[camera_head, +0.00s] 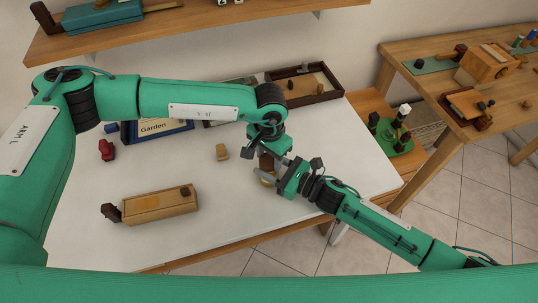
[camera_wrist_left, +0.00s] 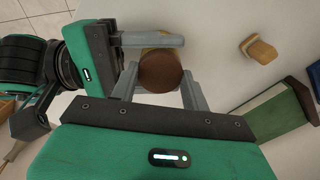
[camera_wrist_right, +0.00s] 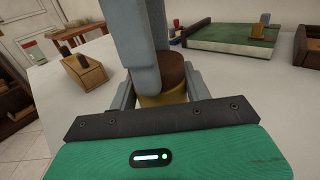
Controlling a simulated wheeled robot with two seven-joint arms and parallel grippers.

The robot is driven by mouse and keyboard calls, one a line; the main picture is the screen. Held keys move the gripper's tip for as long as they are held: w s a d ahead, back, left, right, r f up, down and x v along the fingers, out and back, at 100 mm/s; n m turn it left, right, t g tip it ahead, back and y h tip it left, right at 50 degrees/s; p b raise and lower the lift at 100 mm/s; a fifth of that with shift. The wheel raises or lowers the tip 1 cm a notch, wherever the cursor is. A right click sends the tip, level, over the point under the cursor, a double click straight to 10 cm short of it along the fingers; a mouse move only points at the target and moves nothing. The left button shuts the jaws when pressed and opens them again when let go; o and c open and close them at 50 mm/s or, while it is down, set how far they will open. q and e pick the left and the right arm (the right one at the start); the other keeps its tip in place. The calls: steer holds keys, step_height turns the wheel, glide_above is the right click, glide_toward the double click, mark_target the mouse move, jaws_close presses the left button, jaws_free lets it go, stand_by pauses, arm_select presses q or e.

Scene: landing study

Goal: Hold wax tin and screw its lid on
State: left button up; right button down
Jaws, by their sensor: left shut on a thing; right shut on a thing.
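The wax tin (camera_head: 267,180) has a yellow-gold body and stands near the right side of the white table. Its round brown lid (camera_head: 266,162) sits directly over the body, seemingly touching it; whether the threads are engaged cannot be seen. In the right wrist view the body (camera_wrist_right: 164,95) is below the brown lid (camera_wrist_right: 173,70). My right gripper (camera_head: 271,177) is shut on the tin body from the side. My left gripper (camera_wrist_left: 160,82) comes from above and is shut on the lid (camera_wrist_left: 161,68). A left finger hides part of the tin in the right wrist view.
A small tan block (camera_head: 222,152) and a wooden box (camera_head: 160,205) are on the table to the left. A red piece (camera_head: 106,150), a Garden book (camera_head: 160,128) and a brown tray (camera_head: 305,88) lie farther back. The front middle of the table is clear.

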arm_select(q)
steer(key=o, duration=1)
steer(key=shift+r, duration=0.1)
step_height(320, 180, up, 12)
arm_select(e)
steer(key=c, duration=0.6)
jaws_free()
